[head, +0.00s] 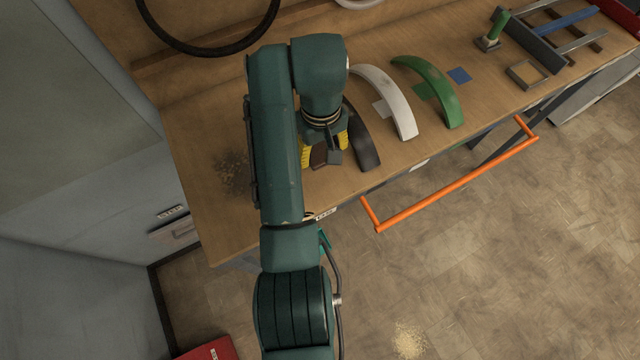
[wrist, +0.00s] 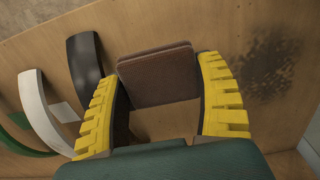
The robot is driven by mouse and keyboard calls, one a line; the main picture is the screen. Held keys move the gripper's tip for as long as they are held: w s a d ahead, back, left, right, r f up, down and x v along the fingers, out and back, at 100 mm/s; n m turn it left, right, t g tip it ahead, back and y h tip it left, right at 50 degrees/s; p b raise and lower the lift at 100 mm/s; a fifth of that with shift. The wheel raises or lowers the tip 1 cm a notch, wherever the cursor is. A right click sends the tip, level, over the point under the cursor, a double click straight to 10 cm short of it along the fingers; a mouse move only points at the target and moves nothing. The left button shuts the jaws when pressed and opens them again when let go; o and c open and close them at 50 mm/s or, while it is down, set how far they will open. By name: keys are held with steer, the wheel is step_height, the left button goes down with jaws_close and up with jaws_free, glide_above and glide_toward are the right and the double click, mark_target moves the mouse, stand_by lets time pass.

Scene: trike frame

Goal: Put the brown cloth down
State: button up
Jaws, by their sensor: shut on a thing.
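The brown cloth (wrist: 158,76) is a folded, flat square pad between the yellow fingers of my gripper (wrist: 160,100) in the wrist view. My gripper is shut on it. I cannot tell whether the cloth touches the bench top. A dark smudge (wrist: 275,75) of dirt marks the bench beside my gripper; it also shows in the head view (head: 232,172).
A black curved fender (head: 364,140) lies close beside my gripper, then a white fender (head: 388,98) and a green one (head: 432,88). An orange rail (head: 455,187) runs along the bench's front. The bench left of my arm is clear apart from the smudge.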

glide_above(323, 175)
step_height(323, 175, down, 6)
steer(key=shift+w+r, duration=0.1)
steer(key=shift+w, duration=0.05)
steer(key=shift+f, duration=1.85)
steer(key=shift+f, duration=0.2)
steer(key=o, duration=1)
